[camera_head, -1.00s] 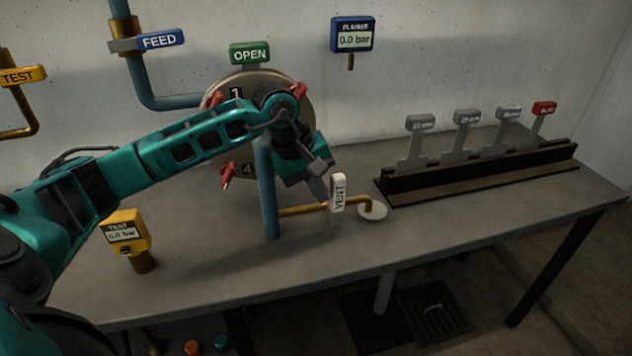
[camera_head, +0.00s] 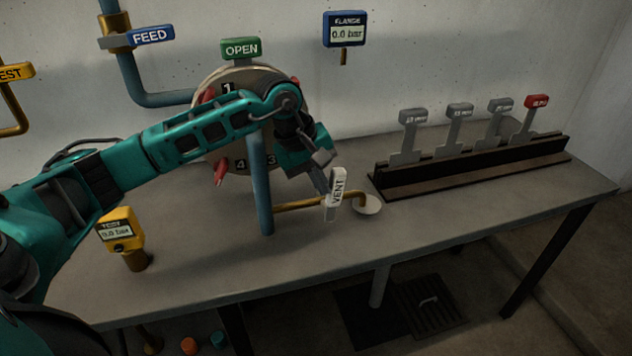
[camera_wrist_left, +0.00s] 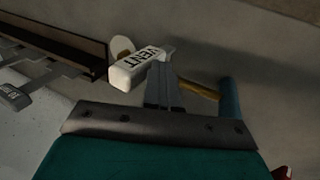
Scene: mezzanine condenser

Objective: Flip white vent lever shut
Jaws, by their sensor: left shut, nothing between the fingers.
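The white vent lever (camera_head: 338,187) is marked VENT. It stands up, slightly tilted, on a thin brass pipe (camera_head: 297,204) that runs from a blue upright pipe to a round pale drain cup (camera_head: 368,205) on the bench. My left gripper (camera_head: 326,188) is shut and empty, with its fingertips right beside the lever's left side. In the left wrist view the lever (camera_wrist_left: 140,69) lies just past the shut fingers (camera_wrist_left: 163,88), at their left; I cannot tell whether they touch. My right gripper is not in view.
A blue upright pipe (camera_head: 260,185) and a round flange with red clamps (camera_head: 219,172) stand behind my left arm. A yellow TEST gauge (camera_head: 121,229) is at the bench's left. The bench front is clear.

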